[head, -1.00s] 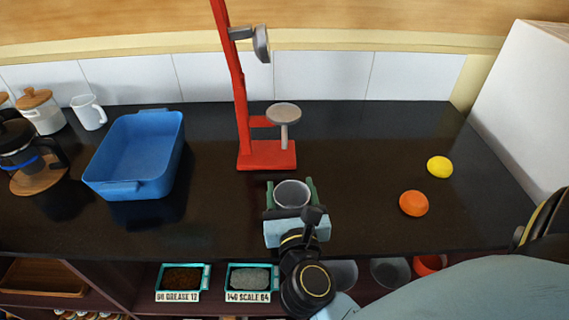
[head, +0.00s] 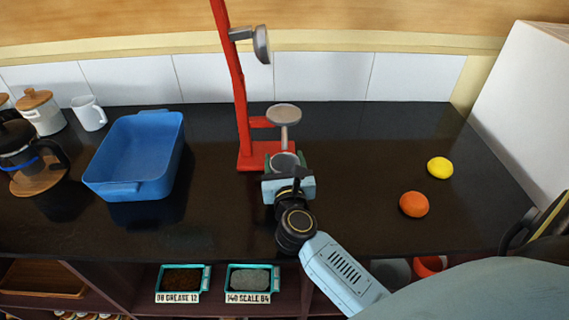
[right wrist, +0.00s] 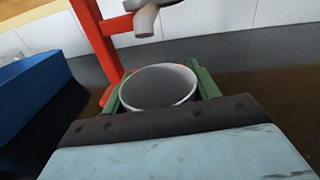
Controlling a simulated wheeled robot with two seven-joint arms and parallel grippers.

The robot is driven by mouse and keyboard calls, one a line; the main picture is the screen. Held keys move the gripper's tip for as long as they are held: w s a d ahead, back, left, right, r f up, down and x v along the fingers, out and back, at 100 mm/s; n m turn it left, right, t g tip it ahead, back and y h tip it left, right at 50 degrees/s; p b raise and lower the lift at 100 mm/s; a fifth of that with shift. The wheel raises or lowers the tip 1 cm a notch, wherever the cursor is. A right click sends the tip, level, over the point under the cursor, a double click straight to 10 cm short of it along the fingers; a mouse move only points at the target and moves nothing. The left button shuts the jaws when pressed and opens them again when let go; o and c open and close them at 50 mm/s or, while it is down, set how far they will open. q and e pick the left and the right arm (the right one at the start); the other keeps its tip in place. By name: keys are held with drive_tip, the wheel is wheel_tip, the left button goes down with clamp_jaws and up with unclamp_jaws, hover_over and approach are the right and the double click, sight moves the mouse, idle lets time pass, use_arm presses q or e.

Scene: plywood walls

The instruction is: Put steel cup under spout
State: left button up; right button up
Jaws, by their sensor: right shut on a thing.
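The steel cup (head: 285,161) is held upright between the green fingers of my right gripper (head: 285,165), which is shut on it. The right wrist view shows the cup's open rim (right wrist: 158,86) between the fingers. A grey funnel (head: 284,113) is carried on a red stand (head: 265,157), with its narrow spout (head: 284,136) pointing down. In the right wrist view the spout (right wrist: 144,24) hangs above and beyond the cup. The cup is at the front of the stand's base and hides part of it. Whether the spout's end is over the rim is unclear. My left gripper is not in view.
A blue tub (head: 133,190) stands left of the stand. A grey fitting (head: 261,45) juts from the stand's post. The black counter (head: 350,150) is clear between the stand and the balls.

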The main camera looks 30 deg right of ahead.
drive_tip(key=o, duration=0.6)
drive_tip(key=shift+f, duration=0.15)
drive_tip(key=shift+c, duration=0.2)
drive_tip(key=o, duration=0.4)
drive_tip(key=shift+o, duration=0.2)
drive_tip(key=shift+r, duration=0.25)
drive_tip(key=b+v, duration=0.1)
drive_tip(key=v, duration=1.1)
